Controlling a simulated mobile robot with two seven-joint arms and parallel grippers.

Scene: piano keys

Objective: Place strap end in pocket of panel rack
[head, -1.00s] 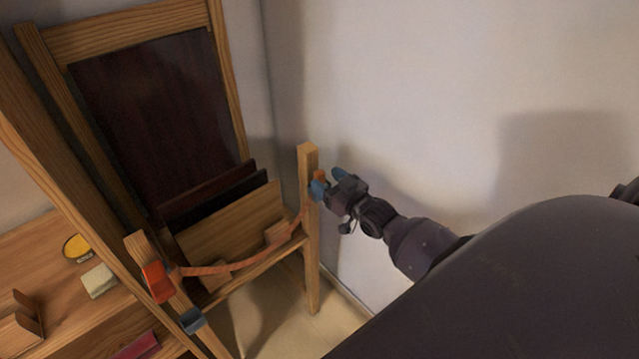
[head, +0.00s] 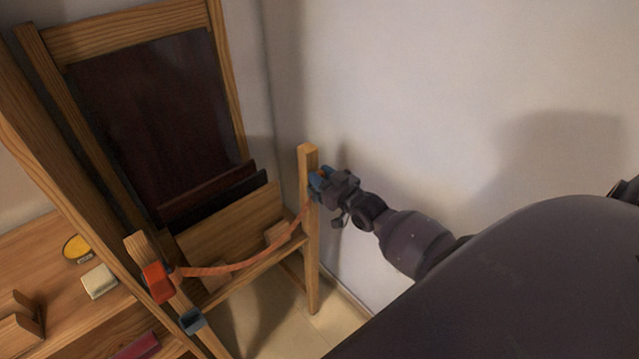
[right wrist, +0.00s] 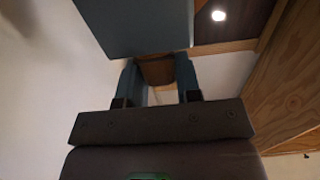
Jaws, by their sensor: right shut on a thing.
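An orange strap (head: 235,268) hangs in a sagging curve between the two front posts of the wooden panel rack (head: 309,240). Its red-orange left end (head: 158,283) is at the left post, above a small blue-grey pocket (head: 192,320). My right gripper (head: 321,178) is beside the top of the right post, shut on the strap's other end. In the right wrist view a brownish-orange piece, the strap end (right wrist: 157,70), shows between the blue fingers. A large blue block (right wrist: 135,25) lies just beyond them; I cannot tell whether it is a pocket. My left gripper is not in view.
Dark panels (head: 150,120) stand in the rack. A wooden shelf (head: 60,290) at left holds a yellow round item (head: 77,247), a pale block (head: 99,281) and a pink item (head: 137,346). A bare wall (head: 420,70) is close behind my right arm.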

